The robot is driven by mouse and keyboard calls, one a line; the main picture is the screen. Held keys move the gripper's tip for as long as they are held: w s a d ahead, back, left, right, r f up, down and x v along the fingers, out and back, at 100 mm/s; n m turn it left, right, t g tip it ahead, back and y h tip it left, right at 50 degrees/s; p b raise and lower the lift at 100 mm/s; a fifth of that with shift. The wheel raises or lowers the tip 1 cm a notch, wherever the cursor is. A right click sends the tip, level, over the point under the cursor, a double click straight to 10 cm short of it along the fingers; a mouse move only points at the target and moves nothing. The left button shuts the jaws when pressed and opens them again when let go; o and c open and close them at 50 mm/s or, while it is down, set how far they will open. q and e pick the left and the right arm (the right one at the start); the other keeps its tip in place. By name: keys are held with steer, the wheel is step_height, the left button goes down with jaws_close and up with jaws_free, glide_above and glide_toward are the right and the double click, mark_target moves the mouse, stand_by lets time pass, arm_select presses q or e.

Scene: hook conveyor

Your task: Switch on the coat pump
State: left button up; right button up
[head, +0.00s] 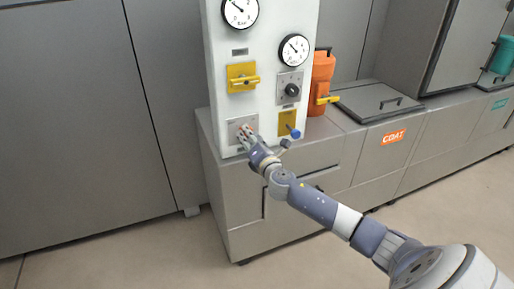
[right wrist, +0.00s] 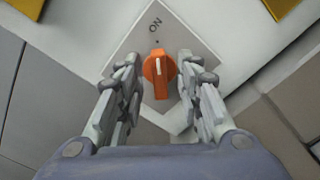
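The pump switch is an orange knob (right wrist: 160,76) with a white mark, on a grey plate (right wrist: 203,50) lettered ON. In the right wrist view the white mark is at the knob's upper end and points toward the small dot below ON. My right gripper (right wrist: 160,66) is open, with one finger on each side of the knob; narrow gaps seem to show beside it. In the head view my right gripper (head: 246,134) is at the lower left plate of the white panel (head: 222,60) and mostly hides the knob. My left gripper is in neither view.
The panel also carries a yellow handle (head: 243,79), a black dial (head: 291,89), a yellow plate with a blue-tipped lever (head: 293,133) and two gauges. An orange tank (head: 321,70) stands behind it. A COAT label (head: 394,137) marks the cabinet. The floor in front is clear.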

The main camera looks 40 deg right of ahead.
steer(key=v, duration=1.1)
steer(key=s+d+f+m+g, duration=0.2)
steer(key=s+f+m+g, duration=0.1)
steer(key=f, duration=0.9)
steer(key=s+d+f+m+g, duration=0.1)
steer(key=s+f+m+g, duration=0.25)
steer(key=f, duration=0.85)
steer(key=s+a+f+m+g+p, duration=0.1)
steer(key=s+f+m+g, duration=0.1)
steer(key=s+f, duration=0.45)
steer(key=s+a+f+m+g, duration=0.1)
steer(key=s+f+m, duration=0.2)
steer(key=f, duration=0.6)
steer(key=s+a+f+m+g+y, duration=0.1)
steer(key=s+a+f+m+g, duration=0.1)
steer(key=s+a+f, duration=0.4)
steer(key=s+a+f+m+g+y, duration=0.1)
steer(key=s+a+f+m, duration=0.4)
steer(key=s, duration=1.1)
steer(key=s+a+f+m+g+y, duration=0.2)
steer(key=s+a+f, duration=0.5)
steer(key=s, duration=0.4)
steer(key=shift+f+m+g+p, duration=0.45)
steer(key=shift+f+m+g, duration=0.2)
steer(key=shift+g, duration=0.4)
steer(key=shift+s, duration=0.1)
